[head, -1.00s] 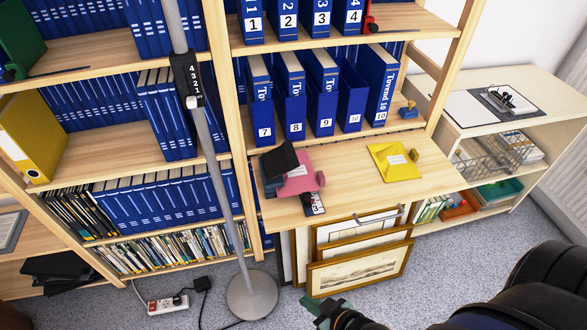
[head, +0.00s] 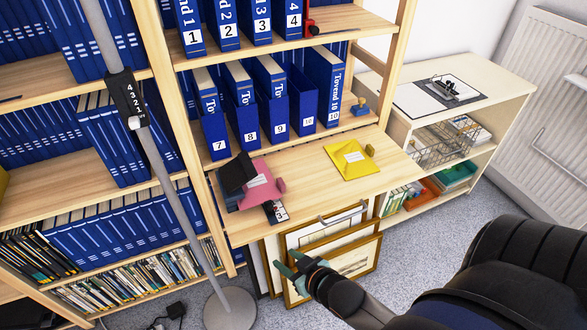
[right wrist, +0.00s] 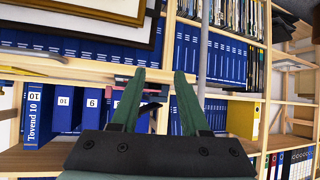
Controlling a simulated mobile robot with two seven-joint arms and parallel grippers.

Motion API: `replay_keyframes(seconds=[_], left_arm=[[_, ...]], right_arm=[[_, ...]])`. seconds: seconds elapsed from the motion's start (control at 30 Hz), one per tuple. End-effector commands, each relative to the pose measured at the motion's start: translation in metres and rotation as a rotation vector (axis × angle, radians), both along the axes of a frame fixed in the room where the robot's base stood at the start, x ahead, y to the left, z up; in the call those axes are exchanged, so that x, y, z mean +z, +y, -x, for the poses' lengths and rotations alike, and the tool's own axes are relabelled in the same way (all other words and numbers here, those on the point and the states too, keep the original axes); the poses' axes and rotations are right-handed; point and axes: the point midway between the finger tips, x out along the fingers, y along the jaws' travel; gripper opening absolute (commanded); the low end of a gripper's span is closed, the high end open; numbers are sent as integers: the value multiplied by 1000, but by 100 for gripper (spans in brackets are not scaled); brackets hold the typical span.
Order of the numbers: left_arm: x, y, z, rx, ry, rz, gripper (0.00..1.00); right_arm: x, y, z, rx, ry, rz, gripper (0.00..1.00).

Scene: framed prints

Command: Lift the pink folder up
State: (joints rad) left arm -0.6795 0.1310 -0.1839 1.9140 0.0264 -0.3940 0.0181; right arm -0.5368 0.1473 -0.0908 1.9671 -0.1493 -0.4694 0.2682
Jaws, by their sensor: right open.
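The pink folder (head: 258,186) lies on the pull-out wooden board (head: 315,186) in the head view, beside a dark folder or box (head: 236,173) that partly covers its left side. My right gripper (head: 287,264), with green fingers, is open and empty below the board's front edge, in front of the framed prints and apart from the folder. In the right wrist view my fingers (right wrist: 157,78) are spread. A sliver of the pink folder (right wrist: 122,82) shows behind them, mostly hidden. My left gripper is not in view.
A yellow folder (head: 352,158) lies on the board to the right. Blue numbered binders (head: 275,100) stand behind it. Framed prints (head: 355,262) lean below the board. A grey pole (head: 170,185) stands at the left. The board's front middle is clear.

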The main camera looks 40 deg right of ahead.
Motion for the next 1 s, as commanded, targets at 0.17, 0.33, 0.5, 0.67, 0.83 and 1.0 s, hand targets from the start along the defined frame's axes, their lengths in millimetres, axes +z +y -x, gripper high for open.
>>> replay_keyframes(seconds=[0.17, 0.33, 0.5, 0.67, 0.83, 1.0], left_arm=[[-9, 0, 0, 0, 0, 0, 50], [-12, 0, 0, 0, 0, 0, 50], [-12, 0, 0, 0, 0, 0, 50], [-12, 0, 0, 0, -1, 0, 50], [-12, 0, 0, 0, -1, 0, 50], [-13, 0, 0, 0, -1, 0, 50]], right_arm=[[43, -48, -48, -144, -125, 18, 55], [71, -74, -68, -233, -197, 16, 55], [80, -82, -72, -259, -218, 15, 55], [80, -81, -72, -258, -217, 15, 55], [78, -82, -74, -256, -216, 15, 55], [72, -85, -91, -255, -217, 18, 55]])
